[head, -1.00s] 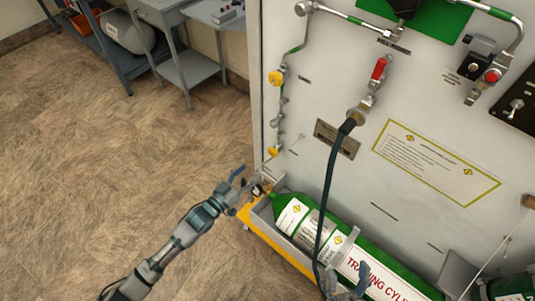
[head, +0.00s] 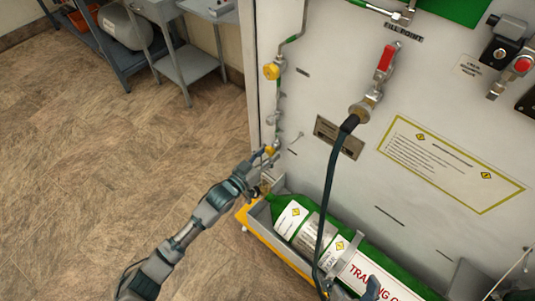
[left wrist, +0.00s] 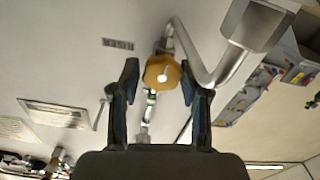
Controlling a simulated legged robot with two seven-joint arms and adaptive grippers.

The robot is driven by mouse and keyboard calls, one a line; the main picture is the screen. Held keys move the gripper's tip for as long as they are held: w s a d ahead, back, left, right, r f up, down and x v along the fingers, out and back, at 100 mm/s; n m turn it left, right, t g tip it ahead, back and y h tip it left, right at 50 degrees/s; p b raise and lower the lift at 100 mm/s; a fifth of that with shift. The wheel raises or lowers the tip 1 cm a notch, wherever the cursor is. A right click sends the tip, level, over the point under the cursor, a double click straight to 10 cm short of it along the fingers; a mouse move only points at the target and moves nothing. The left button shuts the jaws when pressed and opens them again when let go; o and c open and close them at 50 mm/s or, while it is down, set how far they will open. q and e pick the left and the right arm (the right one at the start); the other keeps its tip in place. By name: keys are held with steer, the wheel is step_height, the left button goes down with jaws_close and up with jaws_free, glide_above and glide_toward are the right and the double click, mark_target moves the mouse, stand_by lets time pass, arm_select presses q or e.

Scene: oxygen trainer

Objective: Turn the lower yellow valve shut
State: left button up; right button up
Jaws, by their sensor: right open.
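The lower yellow valve (head: 271,150) sits on the thin pipe along the panel's left edge. In the left wrist view the yellow knob (left wrist: 160,73) shows between my open fingers, with a gap on each side. My left gripper (head: 263,160) is at this valve from the lower left and partly covers it. It also shows in the left wrist view (left wrist: 159,76), open and empty. My right gripper (head: 352,291) is open at the bottom edge, over the training cylinder, and mostly cut off.
An upper yellow valve (head: 271,71) is on the same pipe. A green training cylinder (head: 290,215) lies in a tray with a yellow edge (head: 277,250) below. A dark hose (head: 331,190) hangs from the red-handled valve (head: 386,58).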

arm_select(q)
steer(key=c, duration=0.4)
steer(key=shift+c, duration=0.7)
steer(key=shift+a+f, duration=0.1)
steer(key=shift+a, duration=0.05)
